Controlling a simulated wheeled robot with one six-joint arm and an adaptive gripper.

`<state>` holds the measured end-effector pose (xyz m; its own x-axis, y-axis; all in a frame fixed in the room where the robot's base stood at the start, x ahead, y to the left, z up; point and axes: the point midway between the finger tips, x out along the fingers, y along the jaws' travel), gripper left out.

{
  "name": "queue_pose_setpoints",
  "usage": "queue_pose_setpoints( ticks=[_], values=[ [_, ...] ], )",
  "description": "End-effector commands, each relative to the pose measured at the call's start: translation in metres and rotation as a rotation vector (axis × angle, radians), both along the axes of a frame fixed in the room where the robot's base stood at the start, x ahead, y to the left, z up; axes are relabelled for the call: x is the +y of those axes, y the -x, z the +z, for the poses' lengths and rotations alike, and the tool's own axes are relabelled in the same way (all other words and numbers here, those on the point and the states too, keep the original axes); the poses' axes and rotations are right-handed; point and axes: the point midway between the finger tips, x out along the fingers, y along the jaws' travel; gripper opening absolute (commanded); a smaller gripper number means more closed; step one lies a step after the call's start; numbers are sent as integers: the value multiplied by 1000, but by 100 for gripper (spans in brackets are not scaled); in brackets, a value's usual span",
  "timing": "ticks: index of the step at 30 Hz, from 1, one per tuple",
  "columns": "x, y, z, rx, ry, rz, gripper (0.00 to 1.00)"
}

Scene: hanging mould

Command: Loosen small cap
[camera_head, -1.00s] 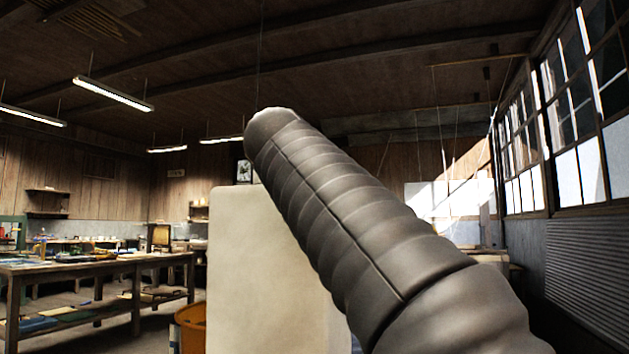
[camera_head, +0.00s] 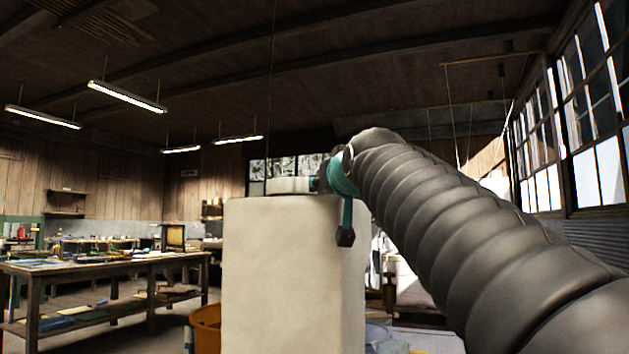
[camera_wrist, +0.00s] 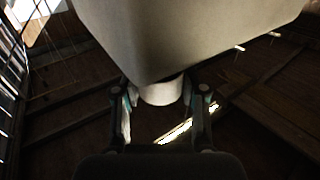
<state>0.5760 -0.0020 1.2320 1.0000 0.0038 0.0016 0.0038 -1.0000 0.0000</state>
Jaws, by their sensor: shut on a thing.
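The mould (camera_head: 290,270) is a large pale block, upright in the middle of the head view, with a thin line rising above it. The small cap (camera_head: 288,185) is a short, white, round piece on its top face. In the wrist view the cap (camera_wrist: 161,90) sticks out from the mould (camera_wrist: 180,35), between the two fingers. My gripper (camera_wrist: 164,97) is shut on the cap, one finger on each side. In the head view my gripper (camera_head: 318,184) is small and partly hidden at the cap's right side, by the teal wrist parts.
A long workbench (camera_head: 100,268) with tools stands at the left. An orange bucket (camera_head: 206,328) is on the floor, left of the mould. Windows (camera_head: 590,120) line the right wall. Lamps (camera_head: 127,96) hang from the ceiling. The space above the mould is mostly clear.

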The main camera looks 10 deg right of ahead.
Motion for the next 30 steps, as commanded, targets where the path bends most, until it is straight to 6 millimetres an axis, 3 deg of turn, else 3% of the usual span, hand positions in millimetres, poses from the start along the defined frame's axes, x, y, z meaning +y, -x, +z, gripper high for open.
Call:
queue_pose_setpoints(
  ticks=[15, 30],
  values=[
    [-1, -1, 0, 1, 0, 129, 7],
    [0, -1, -1, 2, 0, 150, 7]
  ],
)
